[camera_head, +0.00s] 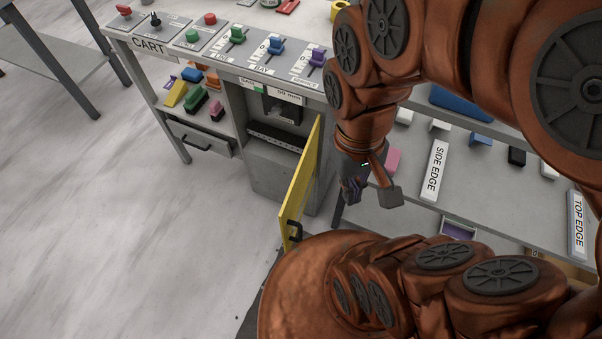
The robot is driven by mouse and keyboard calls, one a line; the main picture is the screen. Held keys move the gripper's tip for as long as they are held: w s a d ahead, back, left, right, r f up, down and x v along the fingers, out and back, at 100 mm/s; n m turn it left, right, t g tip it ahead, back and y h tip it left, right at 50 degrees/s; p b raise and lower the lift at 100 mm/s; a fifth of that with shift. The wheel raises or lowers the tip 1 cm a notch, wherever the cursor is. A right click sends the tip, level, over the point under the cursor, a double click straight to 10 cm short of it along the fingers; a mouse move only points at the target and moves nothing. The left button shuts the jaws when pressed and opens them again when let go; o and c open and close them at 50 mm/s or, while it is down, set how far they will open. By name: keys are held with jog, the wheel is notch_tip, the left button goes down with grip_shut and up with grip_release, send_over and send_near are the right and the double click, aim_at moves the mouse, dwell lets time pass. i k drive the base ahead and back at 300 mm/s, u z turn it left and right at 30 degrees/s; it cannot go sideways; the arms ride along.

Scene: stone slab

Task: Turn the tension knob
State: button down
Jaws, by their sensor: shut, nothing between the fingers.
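I cannot make out a label reading tension, so I cannot tell which control is the tension knob. A sloped grey panel (183,52) carries a red handle (124,10), a black lever (155,20), a red knob (210,19), a green control (237,34), a blue control (276,46) and a purple control (317,57). My gripper (351,192) points down, shut and empty, right of the yellow door and below the panel's right end. It touches none of these controls. My arm hides part of the area behind it.
A yellow door (299,186) stands open from a grey cabinet (277,182), close left of my gripper. A shelf (480,185) at right holds small blocks and a "SIDE EDGE" sign (434,169). Coloured blocks (195,100) lie under the panel. The floor at left is clear.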

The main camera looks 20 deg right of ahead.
aim_at(276, 110)
jog(key=z, duration=0.05)
jog(key=k, duration=0.9)
jog(key=u, duration=1.05)
jog(key=i, duration=0.8)
jog(key=u, duration=0.4)
